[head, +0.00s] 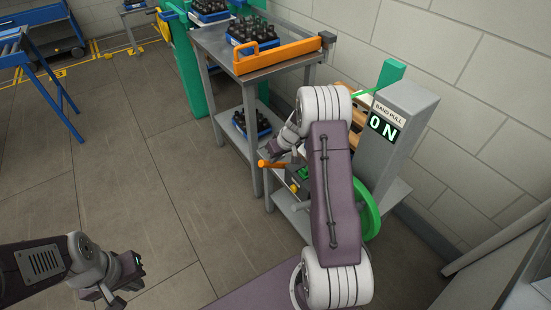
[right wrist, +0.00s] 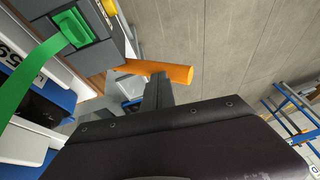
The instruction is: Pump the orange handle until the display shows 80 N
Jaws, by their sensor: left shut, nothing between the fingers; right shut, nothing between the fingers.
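The orange handle (head: 272,163) sticks out on the left side of the strapping tool on a small grey stand. The display (head: 383,127) on the grey post, labelled BAND PULL, reads 0 N. My right gripper (head: 275,149) is shut and empty just above the handle. In the right wrist view its dark fingers (right wrist: 159,84) overlap the orange handle (right wrist: 165,71); I cannot tell if they touch. A green band (right wrist: 32,80) runs to the tool there. My left gripper (head: 120,295) is shut and empty over the floor at lower left, far from the handle.
A green wheel (head: 368,210) stands beside my right arm.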

